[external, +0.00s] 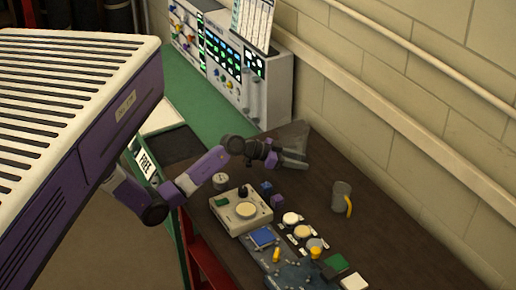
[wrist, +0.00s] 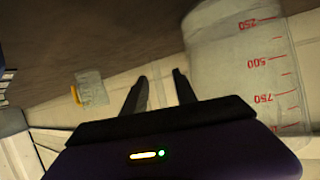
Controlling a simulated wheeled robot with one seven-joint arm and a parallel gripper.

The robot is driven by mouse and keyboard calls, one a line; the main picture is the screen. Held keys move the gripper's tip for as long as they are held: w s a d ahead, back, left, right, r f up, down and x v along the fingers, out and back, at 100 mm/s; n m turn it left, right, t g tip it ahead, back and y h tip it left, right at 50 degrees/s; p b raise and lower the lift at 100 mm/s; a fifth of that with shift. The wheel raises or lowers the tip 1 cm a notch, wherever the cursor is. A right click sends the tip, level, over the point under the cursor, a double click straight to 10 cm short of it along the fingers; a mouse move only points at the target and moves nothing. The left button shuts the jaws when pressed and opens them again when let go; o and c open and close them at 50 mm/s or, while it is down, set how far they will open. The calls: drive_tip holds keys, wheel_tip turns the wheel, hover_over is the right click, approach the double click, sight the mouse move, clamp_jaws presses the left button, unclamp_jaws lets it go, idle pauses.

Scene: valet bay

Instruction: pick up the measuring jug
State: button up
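The measuring jug (wrist: 235,60) is clear and whitish with red marks reading 250, 500 and 750. It fills the right of the wrist view, which looks upside down, and its far side is cut off. My gripper (wrist: 160,76) has its two dark fingers apart with nothing between them. The jug is beside the right finger, not between the fingers; I cannot tell whether they touch. In the external view, a grey see-through shape (external: 294,136), seemingly the jug, stands on the dark bench directly behind my gripper (external: 296,162), partly hidden by it.
A grey mug (external: 342,194) with a yellow handle stands right of my gripper; it also shows in the wrist view (wrist: 93,88). A beige control box (external: 240,212), small purple blocks and several round pieces lie nearer. A brick wall (external: 420,120) bounds the bench.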

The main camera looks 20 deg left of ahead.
clamp_jaws()
drive_tip(key=shift+r, duration=0.1)
idle(1.2)
